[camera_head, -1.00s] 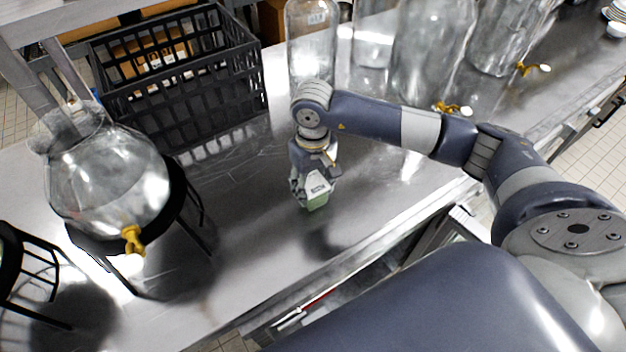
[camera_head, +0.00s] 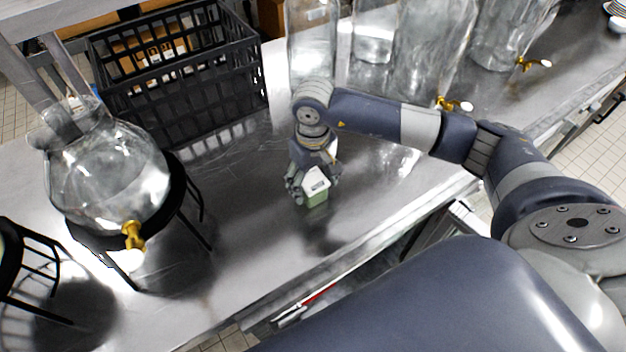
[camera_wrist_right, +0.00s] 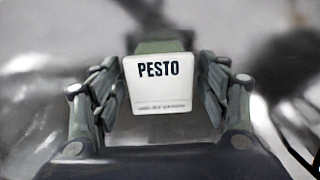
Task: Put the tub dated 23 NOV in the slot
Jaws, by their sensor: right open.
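A small green tub (camera_head: 317,197) with a white label is at the middle of the steel counter in the head view. In the right wrist view the label of the tub (camera_wrist_right: 160,85) reads PESTO; a smaller line below it is too blurred to read, so I see no date. My right gripper (camera_head: 311,186) is open, with its fingers on either side of the tub. The wrist view shows the right gripper's fingers (camera_wrist_right: 163,100) flanking it, with little gap. I cannot tell whether the tub rests on the counter. No slot is recognisable. My left gripper is not in view.
A glass dispenser (camera_head: 105,180) with a brass tap stands on a black stand (camera_head: 185,190) at left. A black crate (camera_head: 180,80) is behind it. Several large glass jars (camera_head: 430,50) line the back right. The steel counter (camera_head: 260,250) is bare in front of the tub.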

